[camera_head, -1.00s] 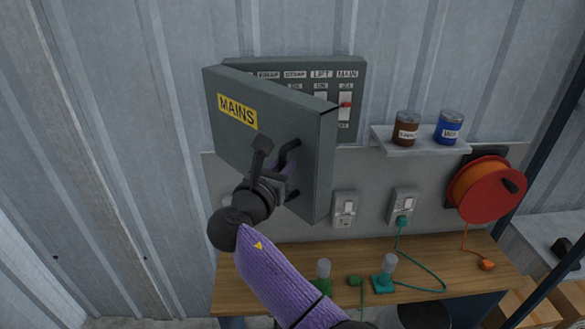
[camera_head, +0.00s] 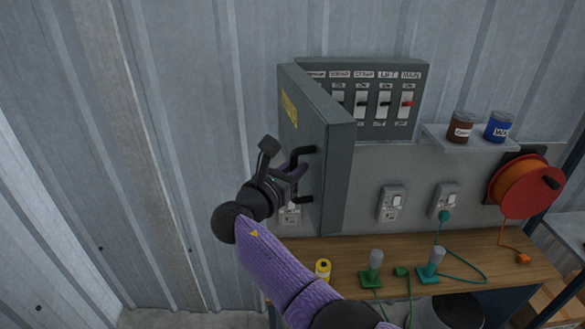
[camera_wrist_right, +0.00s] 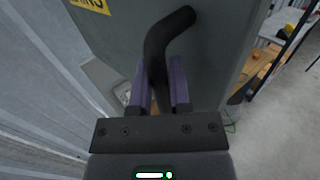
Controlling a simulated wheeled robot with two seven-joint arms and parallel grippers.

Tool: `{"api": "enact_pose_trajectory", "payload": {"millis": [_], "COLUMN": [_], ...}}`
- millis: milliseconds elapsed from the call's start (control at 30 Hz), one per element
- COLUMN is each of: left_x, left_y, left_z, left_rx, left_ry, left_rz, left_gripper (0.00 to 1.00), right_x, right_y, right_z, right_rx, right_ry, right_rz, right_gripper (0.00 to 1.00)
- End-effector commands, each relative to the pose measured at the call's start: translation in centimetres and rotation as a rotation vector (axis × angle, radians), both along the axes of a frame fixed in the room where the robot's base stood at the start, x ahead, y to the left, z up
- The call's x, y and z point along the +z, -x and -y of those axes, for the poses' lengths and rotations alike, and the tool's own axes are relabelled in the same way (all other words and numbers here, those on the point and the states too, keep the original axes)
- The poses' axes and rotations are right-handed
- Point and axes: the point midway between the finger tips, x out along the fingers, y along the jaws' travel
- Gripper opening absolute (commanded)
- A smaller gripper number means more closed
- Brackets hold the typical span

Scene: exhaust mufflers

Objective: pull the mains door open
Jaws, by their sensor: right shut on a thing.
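The grey mains door (camera_head: 332,165) stands swung well out from the switch panel (camera_head: 383,98) on the wall. Its yellow label (camera_head: 289,108) is seen at a steep angle. The black bar handle (camera_head: 301,160) is on the door's outer face. My right gripper (camera_head: 292,174) is at the handle. In the right wrist view the purple fingers (camera_wrist_right: 160,88) are on either side of the handle (camera_wrist_right: 158,55), shut on it. The panel's row of labelled switches is exposed, with a red one (camera_head: 407,103) at the right. My left gripper is not in view.
A shelf holds a brown jar (camera_head: 461,125) and a blue jar (camera_head: 498,126). A red-orange cable reel (camera_head: 523,188) hangs at the right. The wooden bench (camera_head: 455,262) below carries a yellow can (camera_head: 323,269), plugs and green cables. The space left of the door is clear to the wall.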

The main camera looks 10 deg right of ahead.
Motion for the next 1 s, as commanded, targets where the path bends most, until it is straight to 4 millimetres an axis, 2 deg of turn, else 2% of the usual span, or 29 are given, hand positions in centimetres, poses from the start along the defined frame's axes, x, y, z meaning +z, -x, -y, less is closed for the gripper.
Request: {"api": "enact_pose_trajectory", "payload": {"millis": [333,367,500,800,867,1000], "left_x": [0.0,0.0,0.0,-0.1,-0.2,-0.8], "left_y": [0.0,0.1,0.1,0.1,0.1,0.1], "left_z": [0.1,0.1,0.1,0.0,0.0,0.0], "left_rx": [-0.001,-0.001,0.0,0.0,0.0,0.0], "left_ry": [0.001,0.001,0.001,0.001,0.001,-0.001], "left_rz": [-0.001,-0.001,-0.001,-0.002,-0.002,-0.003], "left_gripper": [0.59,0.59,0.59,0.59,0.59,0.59], "right_x": [0.1,0.1,0.1,0.0,-0.1,-0.3], "right_y": [0.0,0.0,0.0,0.2,0.9,3.3], "right_z": [0.0,0.0,0.0,-0.3,-1.0,-3.7], "right_rx": [0.002,0.002,0.001,0.002,0.002,0.004], "right_ry": [0.0,0.0,0.0,-0.001,0.0,-0.003], "right_rz": [0.001,0.001,0.001,0.001,0.0,0.001], "right_gripper": [0.0,0.29,0.57,0.57,0.57,0.57]}}
